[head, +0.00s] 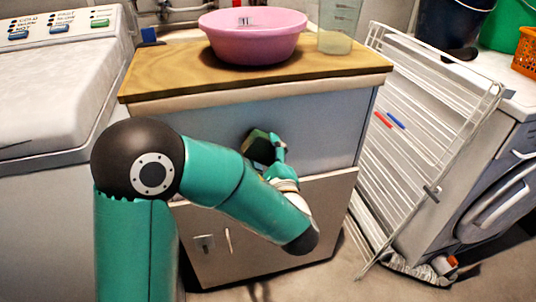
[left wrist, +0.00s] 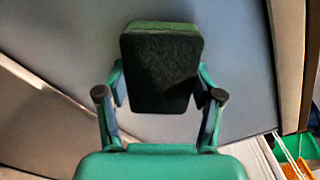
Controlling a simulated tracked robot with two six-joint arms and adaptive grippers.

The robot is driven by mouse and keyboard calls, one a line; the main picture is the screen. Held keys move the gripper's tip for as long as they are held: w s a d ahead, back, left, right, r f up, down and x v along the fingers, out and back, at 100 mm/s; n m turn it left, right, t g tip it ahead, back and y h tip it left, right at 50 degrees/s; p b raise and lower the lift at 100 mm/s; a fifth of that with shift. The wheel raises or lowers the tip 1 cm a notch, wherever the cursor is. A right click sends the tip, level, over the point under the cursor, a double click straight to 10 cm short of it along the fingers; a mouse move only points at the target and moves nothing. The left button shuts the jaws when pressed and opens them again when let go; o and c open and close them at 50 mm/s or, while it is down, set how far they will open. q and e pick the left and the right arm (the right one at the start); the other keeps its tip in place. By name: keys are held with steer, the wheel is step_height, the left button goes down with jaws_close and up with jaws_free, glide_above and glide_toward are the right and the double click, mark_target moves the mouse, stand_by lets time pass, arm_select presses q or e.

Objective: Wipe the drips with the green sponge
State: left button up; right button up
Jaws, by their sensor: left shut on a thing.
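The green sponge (head: 257,146) is a dark green block in front of the grey upper panel of the cabinet (head: 320,128). My left gripper (head: 275,150) is shut on it. In the left wrist view, the sponge (left wrist: 161,68) sits between the two fingers of the gripper (left wrist: 160,90), with a lighter green edge at its top. The sponge is close to the panel; I cannot tell whether it touches. I cannot make out any drips on the panel; the sponge and my arm hide part of it. My right gripper is not in view.
A pink basin (head: 253,38) and a clear measuring jug (head: 337,28) stand on the wooden top (head: 165,75). A white drying rack (head: 430,110) leans at the right, by a front-loading machine (head: 490,190). A white washer (head: 62,80) stands left. The floor shows at the lower right.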

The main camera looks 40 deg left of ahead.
arm_select(q)
steer(key=shift+x, duration=0.95)
stand_by(0.4)
steer(key=shift+w+d+b, duration=0.55)
steer(key=shift+w+d, duration=0.75)
steer(key=shift+w, duration=0.25)
steer(key=shift+a+b, duration=0.1)
steer(key=shift+b, duration=0.2)
steer(key=shift+s+a+b, duration=0.85)
steer(key=shift+s+a, duration=0.45)
steer(key=shift+s, duration=0.25)
steer(key=shift+d, duration=0.1)
steer(key=shift+b+v, duration=0.65)
steer(key=shift+v, duration=2.35)
